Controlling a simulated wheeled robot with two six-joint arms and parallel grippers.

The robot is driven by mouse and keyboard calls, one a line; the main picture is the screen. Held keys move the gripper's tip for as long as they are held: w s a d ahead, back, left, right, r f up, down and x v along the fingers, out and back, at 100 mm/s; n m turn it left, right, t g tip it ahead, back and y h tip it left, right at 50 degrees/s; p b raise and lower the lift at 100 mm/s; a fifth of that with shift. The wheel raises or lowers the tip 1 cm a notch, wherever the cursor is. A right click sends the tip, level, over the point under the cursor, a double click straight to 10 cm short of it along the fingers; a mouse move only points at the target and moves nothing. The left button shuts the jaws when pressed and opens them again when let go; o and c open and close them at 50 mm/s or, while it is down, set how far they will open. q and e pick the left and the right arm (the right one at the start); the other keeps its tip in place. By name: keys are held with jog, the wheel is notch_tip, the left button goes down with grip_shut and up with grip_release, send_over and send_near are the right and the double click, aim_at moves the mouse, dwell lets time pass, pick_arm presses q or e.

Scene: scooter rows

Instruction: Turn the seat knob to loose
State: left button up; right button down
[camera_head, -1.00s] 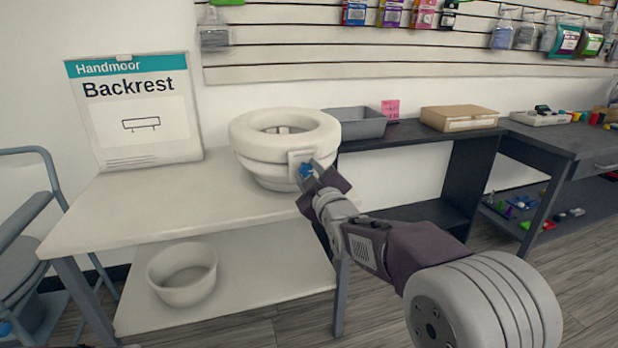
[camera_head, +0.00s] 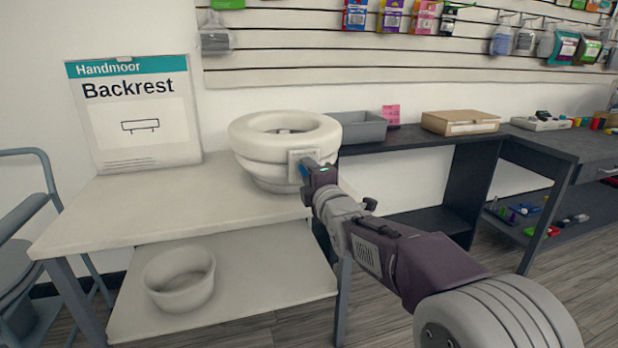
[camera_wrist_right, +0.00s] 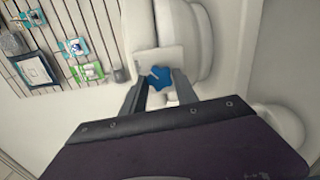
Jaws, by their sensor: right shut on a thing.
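A white raised toilet seat (camera_head: 285,130) sits on the white table at the left of centre. A blue knob (camera_head: 304,172) is on a white plate (camera_head: 298,160) at its front right side. In the right wrist view the blue knob (camera_wrist_right: 160,80) lies between the two fingers of my right gripper (camera_wrist_right: 160,92), with the white plate behind it. In the head view my right gripper (camera_head: 312,170) covers most of the knob and is shut on it. My left gripper is not in view.
The white table (camera_head: 110,215) has a lower shelf with a white bucket (camera_head: 180,278). A Backrest sign (camera_head: 135,115) stands at the back. A grey tray (camera_head: 362,127) and a cardboard box (camera_head: 460,122) lie on the dark bench to the right. A blue-grey chair frame (camera_head: 20,235) is at the left edge.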

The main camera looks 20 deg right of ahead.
jog(key=shift+f+n, duration=0.1)
jog(key=shift+n, duration=0.7)
jog(key=shift+b, duration=0.3)
jog(key=c, duration=0.9)
grip_release()
jog(key=shift+c, duration=0.2)
jog(key=shift+s, duration=0.1)
jog(key=s+p, duration=0.2)
jog(key=s, duration=0.7)
jog(key=shift+d+p, duration=0.15)
jog(key=shift+p, duration=0.15)
